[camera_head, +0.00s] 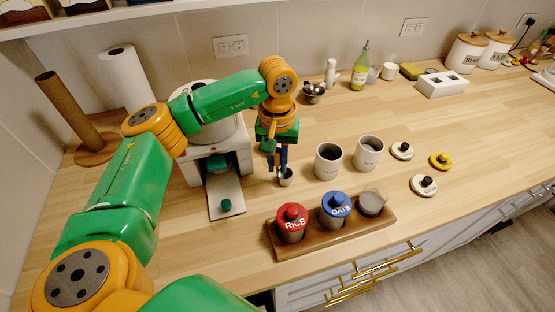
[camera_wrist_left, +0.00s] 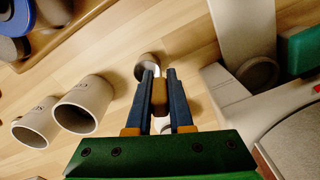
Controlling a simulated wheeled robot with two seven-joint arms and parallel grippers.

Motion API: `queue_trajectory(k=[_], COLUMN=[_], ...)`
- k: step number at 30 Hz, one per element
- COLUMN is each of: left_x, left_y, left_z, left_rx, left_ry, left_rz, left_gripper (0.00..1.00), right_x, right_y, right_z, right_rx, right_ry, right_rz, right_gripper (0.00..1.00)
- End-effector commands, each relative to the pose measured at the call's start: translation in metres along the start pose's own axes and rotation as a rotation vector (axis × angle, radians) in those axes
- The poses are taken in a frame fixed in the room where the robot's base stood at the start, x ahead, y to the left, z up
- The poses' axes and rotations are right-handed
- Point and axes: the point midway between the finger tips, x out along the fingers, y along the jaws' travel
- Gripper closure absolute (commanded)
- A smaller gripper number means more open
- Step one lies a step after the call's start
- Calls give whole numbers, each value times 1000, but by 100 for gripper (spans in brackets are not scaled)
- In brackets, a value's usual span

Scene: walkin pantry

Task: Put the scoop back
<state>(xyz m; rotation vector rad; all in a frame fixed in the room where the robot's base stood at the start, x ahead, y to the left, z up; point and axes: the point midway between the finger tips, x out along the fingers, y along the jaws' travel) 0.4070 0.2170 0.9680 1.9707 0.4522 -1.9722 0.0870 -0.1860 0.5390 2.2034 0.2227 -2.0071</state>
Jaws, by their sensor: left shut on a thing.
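The scoop (camera_head: 286,177) is a small metal cup, low over the counter or touching it; I cannot tell which. My left gripper (camera_head: 282,165) points down and is shut on its wooden handle. In the left wrist view the brown handle (camera_wrist_left: 159,97) sits between the blue fingers of my left gripper (camera_wrist_left: 160,78), with the cup (camera_wrist_left: 149,65) beyond the fingertips. The scoop is left of two open pale canisters, a nearer one (camera_head: 328,161) and a farther one (camera_head: 368,153). My right gripper is not in view.
A wooden tray (camera_head: 384,226) in front holds a red-lidded RICE jar (camera_head: 292,223), a blue-lidded OATS jar (camera_head: 335,209) and a glass-topped jar (camera_head: 371,204). A white machine (camera_head: 188,165) stands left. Loose lids (camera_head: 424,185) lie right.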

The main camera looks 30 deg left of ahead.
Motion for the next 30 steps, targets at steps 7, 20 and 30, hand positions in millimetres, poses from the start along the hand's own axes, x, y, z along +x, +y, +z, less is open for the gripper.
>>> queue_trajectory(k=[7,20,30], left_x=[3,-14,-102], left_y=[0,1,1], left_z=[0,-1,0], left_rx=[0,0,-1], left_ry=[0,4,4], left_rz=[0,3,2], left_gripper=[51,51,51], right_x=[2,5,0], right_y=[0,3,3], right_z=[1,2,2], right_rx=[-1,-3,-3], right_ry=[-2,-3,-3], right_rz=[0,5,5], right_gripper=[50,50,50])
